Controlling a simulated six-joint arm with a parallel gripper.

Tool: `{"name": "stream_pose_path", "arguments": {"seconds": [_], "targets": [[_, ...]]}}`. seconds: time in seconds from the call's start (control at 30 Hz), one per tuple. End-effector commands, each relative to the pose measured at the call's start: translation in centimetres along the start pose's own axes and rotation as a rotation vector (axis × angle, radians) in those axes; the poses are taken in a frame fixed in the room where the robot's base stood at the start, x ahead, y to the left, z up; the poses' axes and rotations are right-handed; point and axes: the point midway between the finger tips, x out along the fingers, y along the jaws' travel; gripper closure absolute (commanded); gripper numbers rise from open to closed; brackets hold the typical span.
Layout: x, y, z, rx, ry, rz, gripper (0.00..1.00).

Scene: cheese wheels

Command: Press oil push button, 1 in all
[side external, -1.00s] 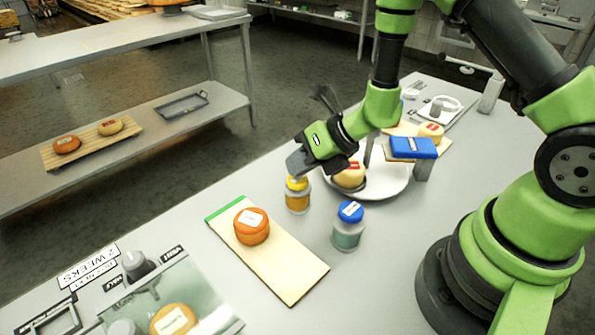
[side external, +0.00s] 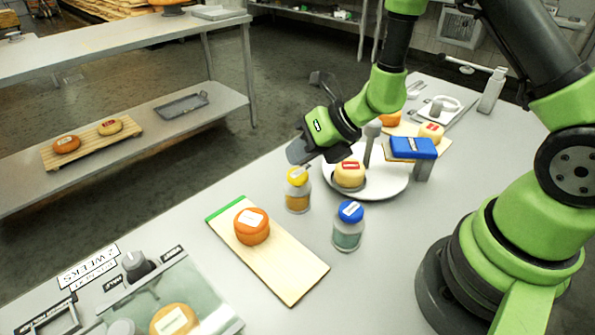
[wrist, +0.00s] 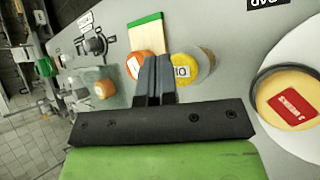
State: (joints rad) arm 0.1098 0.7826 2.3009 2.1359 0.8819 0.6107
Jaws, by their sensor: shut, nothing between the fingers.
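The oil dispenser is a jar of amber liquid (side external: 298,200) with a yellow push-button top (side external: 298,177) bearing a white label, upright on the table. In the wrist view, the yellow top (wrist: 190,68) lies just right of the fingers, its label partly hidden. My gripper (side external: 297,152) is shut and empty, a little above the yellow top and apart from it. Its closed fingers also show in the wrist view (wrist: 156,66). Whether the button is pushed down cannot be told.
A blue-topped jar (side external: 347,228) stands to the right in front. An orange cheese wheel (side external: 251,227) sits on a wooden board (side external: 289,271). A white round plate (side external: 388,186) holds a pale cheese wheel (side external: 349,174). A machine with a grey knob (side external: 137,264) is at front left.

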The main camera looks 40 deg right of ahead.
Motion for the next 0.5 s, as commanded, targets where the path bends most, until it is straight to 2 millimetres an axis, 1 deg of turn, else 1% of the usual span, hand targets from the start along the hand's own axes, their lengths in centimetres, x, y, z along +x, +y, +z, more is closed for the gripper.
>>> {"name": "stream_pose_path", "arguments": {"seconds": [0.27,0.5], "targets": [[-0.1,0.1,0.1,-0.001,-0.001,0.001,1.00],[-1.6,1.2,1.2,-0.003,-0.004,0.001,1.00]]}}
